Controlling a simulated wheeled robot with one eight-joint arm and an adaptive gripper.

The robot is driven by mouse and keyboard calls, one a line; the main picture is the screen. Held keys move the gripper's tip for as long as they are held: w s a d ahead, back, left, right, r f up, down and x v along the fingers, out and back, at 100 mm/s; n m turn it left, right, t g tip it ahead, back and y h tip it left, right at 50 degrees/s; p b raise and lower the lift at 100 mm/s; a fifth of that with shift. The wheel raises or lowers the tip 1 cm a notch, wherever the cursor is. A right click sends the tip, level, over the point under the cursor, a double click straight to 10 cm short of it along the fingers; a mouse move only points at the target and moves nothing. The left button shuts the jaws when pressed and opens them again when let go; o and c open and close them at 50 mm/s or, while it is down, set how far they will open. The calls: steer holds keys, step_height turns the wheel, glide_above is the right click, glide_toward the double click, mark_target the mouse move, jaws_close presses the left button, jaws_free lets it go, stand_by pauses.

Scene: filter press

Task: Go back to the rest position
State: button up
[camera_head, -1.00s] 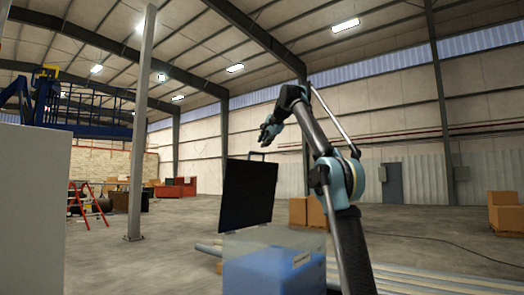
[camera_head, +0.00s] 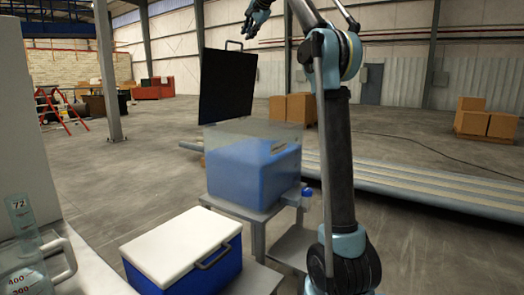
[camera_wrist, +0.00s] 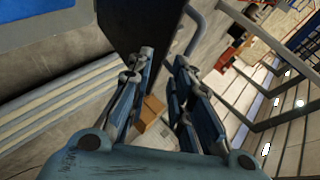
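My gripper (camera_head: 252,22) is at the top of the head view, raised above and beyond the black upright panel (camera_head: 228,86). In the wrist view my gripper (camera_wrist: 160,68) has its two fingers spread apart with nothing between them. The black panel also shows close behind the fingers in the wrist view (camera_wrist: 135,22). My arm stands upright in the right half of the head view, its upper links partly cut off by the top edge.
A clear tank with blue contents (camera_head: 250,170) stands on a grey stand. A blue cooler with a white lid (camera_head: 180,250) sits in front. Marked clear jugs (camera_head: 22,265) stand at lower left. Long pale beams (camera_head: 430,185) lie on the floor at right. Open floor lies behind.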

steer(key=s+d+f+n+g+h, duration=0.1)
steer(key=s+d+f, duration=0.7)
steer(key=s+f, duration=0.9)
steer(key=s+d+f+n+g+h, duration=0.2)
steer(key=s+d+f, duration=0.7)
steer(key=s+f, duration=0.9)
steer(key=s+d+f+n+g+h, duration=0.2)
steer(key=s+d+f, duration=0.6)
steer(key=s+f, duration=1)
step_height(320, 180, down, 16)
steer(key=n+g, duration=0.2)
steer(key=n, duration=0.1)
steer(key=shift+d+f, duration=0.25)
steer(key=shift+w+f+g, duration=0.2)
steer(key=shift+w+g, duration=0.1)
steer(key=shift+w, duration=0.2)
